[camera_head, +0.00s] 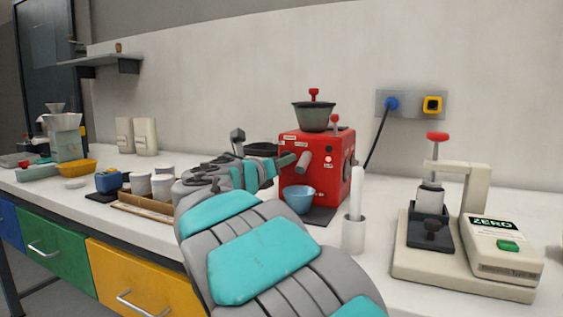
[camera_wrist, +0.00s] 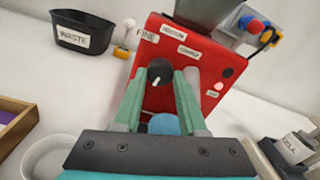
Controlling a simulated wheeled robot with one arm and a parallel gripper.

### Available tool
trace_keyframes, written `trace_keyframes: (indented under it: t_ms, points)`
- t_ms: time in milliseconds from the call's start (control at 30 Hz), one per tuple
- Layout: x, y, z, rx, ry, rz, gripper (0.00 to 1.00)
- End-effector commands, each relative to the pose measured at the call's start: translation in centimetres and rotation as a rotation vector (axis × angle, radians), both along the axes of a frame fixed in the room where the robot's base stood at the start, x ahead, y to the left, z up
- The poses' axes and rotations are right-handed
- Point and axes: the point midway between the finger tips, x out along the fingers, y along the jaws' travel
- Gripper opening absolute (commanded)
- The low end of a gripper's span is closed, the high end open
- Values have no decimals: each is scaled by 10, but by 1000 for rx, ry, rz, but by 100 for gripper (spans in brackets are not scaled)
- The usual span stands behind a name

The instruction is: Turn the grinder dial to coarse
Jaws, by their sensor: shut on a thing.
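The red grinder (camera_head: 338,170) stands on the counter with a dark hopper on top. In the wrist view its red front (camera_wrist: 200,60) carries white labels, one reading FINE and others that look like MEDIUM and COARSE. The black round dial (camera_wrist: 160,72) with a pale mark sits below these labels; the mark's exact direction is hard to tell. My gripper (camera_wrist: 162,80) has its two green fingers on either side of the dial, shut on it. In the head view my gripper (camera_head: 287,160) reaches the grinder's left face, and the dial is hidden.
A blue bowl (camera_head: 299,199) sits under the grinder's grey spout (camera_head: 303,162). A white holder (camera_head: 353,233) stands close to the right, and a beige scale device (camera_head: 508,250) farther right. A black WASTE bin (camera_wrist: 84,33) stands left of the grinder in the wrist view.

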Motion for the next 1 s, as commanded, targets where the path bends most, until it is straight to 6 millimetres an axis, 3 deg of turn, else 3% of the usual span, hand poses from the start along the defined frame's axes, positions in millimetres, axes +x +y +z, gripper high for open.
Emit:
trace_keyframes:
  t_ms: [1000]
  points:
    - [0,0,0,879,-321,-2,0]
